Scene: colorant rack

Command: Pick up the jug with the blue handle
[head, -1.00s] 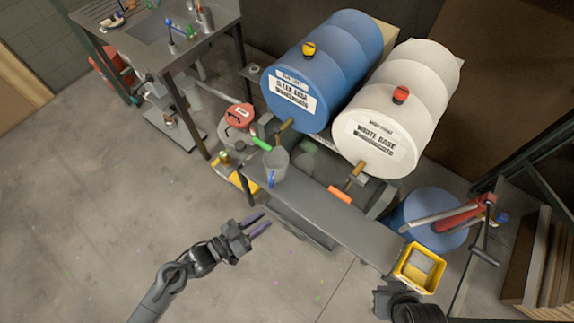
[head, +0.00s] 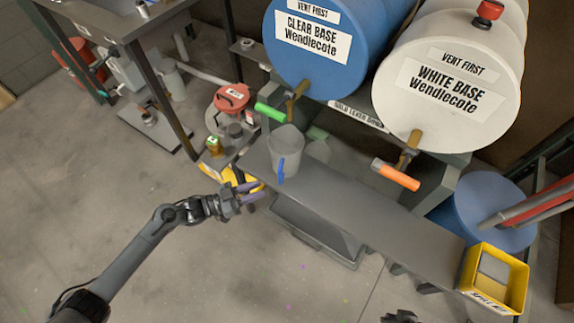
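The translucent grey jug (head: 287,148) stands upright on the grey shelf, below the blue drum's tap. Its blue handle (head: 281,172) faces the front edge of the shelf. My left gripper (head: 257,192) is just left of the handle, with its purple fingers pointing right towards it. The fingers are apart with a gap between them, and nothing shows between them. They look clear of the jug. Only a small dark part of my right gripper (head: 402,316) shows at the bottom edge; its fingers are hidden.
The grey shelf (head: 365,215) runs right to a yellow bin (head: 495,278). A blue drum (head: 325,50) with a green-handled tap and a white drum (head: 450,85) with an orange-handled tap (head: 395,175) overhang it. A red-lidded can (head: 231,97) stands left of the jug. Floor in front is clear.

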